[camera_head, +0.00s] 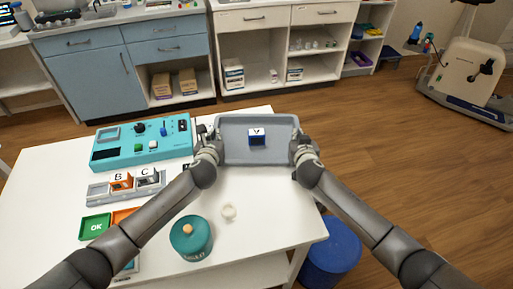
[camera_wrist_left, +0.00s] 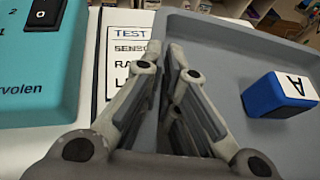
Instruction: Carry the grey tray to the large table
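The grey tray (camera_head: 235,127) is at the far right corner of the white table, with its right part past the table edge in the head view. I cannot tell whether it rests on the table or hangs just above it. A blue and white block marked with a letter (camera_head: 257,137) lies inside it, also seen in the left wrist view (camera_wrist_left: 275,95). My left gripper (camera_head: 210,139) is shut on the tray's left rim, one finger on each side of the wall. My right gripper (camera_head: 303,143) is at the right rim; its fingers are too small to read.
A blue stool (camera_head: 332,250) stands at right.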

